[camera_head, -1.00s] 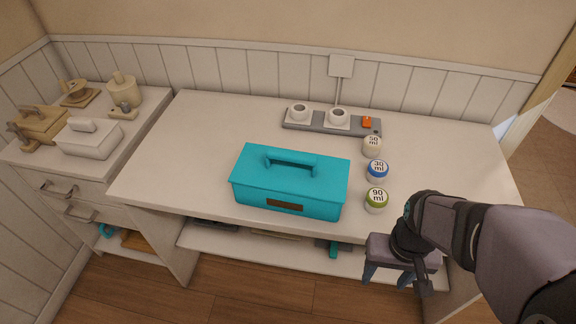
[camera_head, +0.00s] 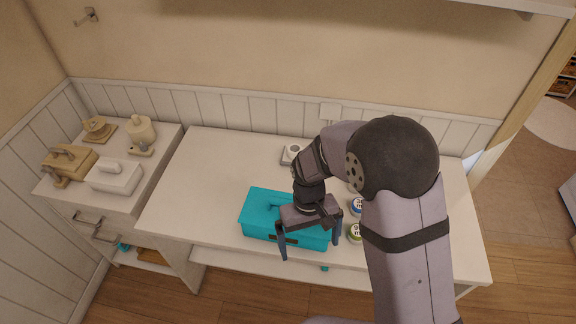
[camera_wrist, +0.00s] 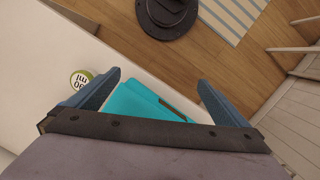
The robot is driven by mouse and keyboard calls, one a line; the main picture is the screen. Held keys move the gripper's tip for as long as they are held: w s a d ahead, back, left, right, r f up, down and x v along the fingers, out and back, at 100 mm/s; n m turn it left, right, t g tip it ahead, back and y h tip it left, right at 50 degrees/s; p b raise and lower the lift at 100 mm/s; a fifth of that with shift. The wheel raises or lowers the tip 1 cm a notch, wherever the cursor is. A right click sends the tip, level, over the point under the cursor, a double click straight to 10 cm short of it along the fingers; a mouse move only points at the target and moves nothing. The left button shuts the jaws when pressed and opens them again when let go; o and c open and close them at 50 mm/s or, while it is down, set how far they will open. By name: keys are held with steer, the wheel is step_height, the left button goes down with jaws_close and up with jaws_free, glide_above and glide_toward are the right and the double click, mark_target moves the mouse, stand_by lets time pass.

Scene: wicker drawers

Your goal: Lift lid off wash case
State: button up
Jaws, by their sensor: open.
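The teal wash case (camera_head: 258,207) stands on the white worktop with its lid on. In the earlier head view its lid has a bar handle on top; now my arm hides most of that handle. My gripper (camera_head: 309,240) is open and empty over the case, its blue fingers spread left and right and pointing down. In the wrist view the case (camera_wrist: 143,101) shows between the two fingers of my gripper (camera_wrist: 159,80), with part of it hidden by the gripper body. I cannot tell how far the fingertips are above the lid.
A green-labelled jar (camera_head: 355,232) and a blue-labelled jar (camera_head: 356,206) stand close right of the case. A grey strip with white cups (camera_head: 293,153) lies behind. The worktop (camera_head: 195,190) left of the case is clear. A drawer unit with a white box (camera_head: 114,177) stands farther left.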

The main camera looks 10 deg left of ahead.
mark_target(288, 201)
steer(key=shift+m+t, duration=0.5)
steer(key=shift+t, duration=0.1)
steer(key=w+a, duration=0.1)
steer(key=w, duration=0.1)
steer(key=w+a+r, duration=0.1)
steer(key=w+a, duration=0.3)
steer(key=w, duration=0.1)
steer(key=shift+r, duration=0.25)
steer(key=shift+m+t+y, duration=0.6)
steer(key=shift+m, duration=0.3)
steer(key=w+a+r, duration=0.1)
steer(key=w, duration=0.1)
steer(key=w+a+r, duration=0.1)
steer(key=r, duration=0.1)
steer(key=w+a+r, duration=0.1)
steer(key=w, duration=0.1)
steer(key=shift+w+r, duration=0.15)
steer(key=shift+w, duration=0.2)
steer(key=shift+s+r+m, duration=0.15)
steer(key=shift+r+m, duration=0.3)
steer(key=shift+m, duration=0.55)
steer(key=shift+s+d+m, duration=0.1)
steer(key=shift+d+m, duration=0.05)
steer(key=shift+m, duration=0.35)
steer(key=shift+f+p, duration=1.25)
steer(key=shift+f, duration=2.4)
steer(key=c, duration=0.8)
